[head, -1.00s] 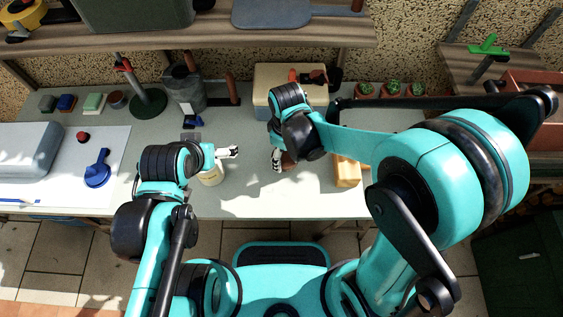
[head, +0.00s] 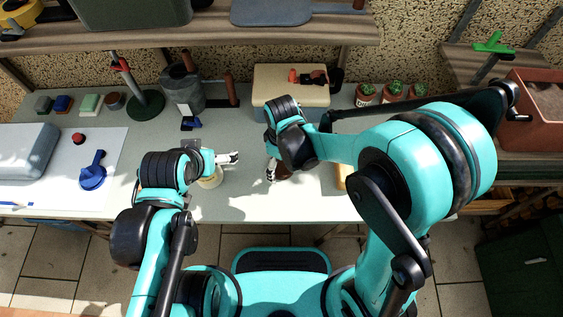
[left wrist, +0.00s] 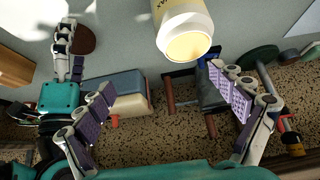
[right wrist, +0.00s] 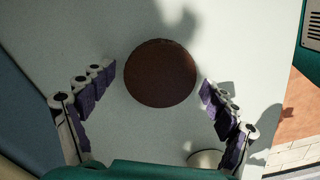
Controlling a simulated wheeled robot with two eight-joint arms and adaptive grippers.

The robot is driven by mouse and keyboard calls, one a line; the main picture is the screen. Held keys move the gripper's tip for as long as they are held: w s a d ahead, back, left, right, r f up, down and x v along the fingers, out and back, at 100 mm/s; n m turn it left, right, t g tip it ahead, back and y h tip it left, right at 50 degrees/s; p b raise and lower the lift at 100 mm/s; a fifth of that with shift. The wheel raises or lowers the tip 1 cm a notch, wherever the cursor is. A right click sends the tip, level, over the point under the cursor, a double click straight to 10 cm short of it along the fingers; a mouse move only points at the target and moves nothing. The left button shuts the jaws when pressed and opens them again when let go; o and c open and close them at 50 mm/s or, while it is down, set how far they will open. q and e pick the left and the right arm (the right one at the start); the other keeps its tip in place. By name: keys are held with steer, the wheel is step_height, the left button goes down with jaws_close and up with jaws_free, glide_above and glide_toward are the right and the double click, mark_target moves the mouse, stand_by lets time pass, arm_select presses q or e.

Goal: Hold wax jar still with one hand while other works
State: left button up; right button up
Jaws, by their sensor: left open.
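A pale wax jar (head: 211,181) stands on the bench, partly hidden by my left gripper (head: 226,158) in the head view. In the left wrist view the jar (left wrist: 184,28) shows its cream top, beyond the open fingers of my left gripper (left wrist: 162,79). No finger visibly touches it. A brown round piece (right wrist: 160,72), perhaps a lid, lies on the bench right of the jar. My right gripper (right wrist: 157,76) is open above it, one finger on either side, with small gaps in the right wrist view. The brown piece also shows in the left wrist view (left wrist: 82,40).
Behind stand a grey can (head: 183,90), a cream box with a blue-grey lower part (head: 290,95) and several small cactus pots (head: 391,93). A blue-handled tool (head: 93,171) lies left.

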mark_target(282, 165)
steer(key=shift+r, duration=0.2)
step_height(282, 165, up, 12)
steer(key=p, duration=0.5)
steer(key=s+d+r+m+t, duration=0.3)
steer(key=d+m, duration=0.3)
steer(key=d, duration=0.3)
steer(key=s+d+r+m+t, duration=0.3)
steer(key=d+m, duration=0.3)
steer(key=d, duration=0.3)
steer(key=shift+r+t, duration=0.6)
steer(key=shift+r, duration=0.3)
steer(key=shift+w+a, duration=0.1)
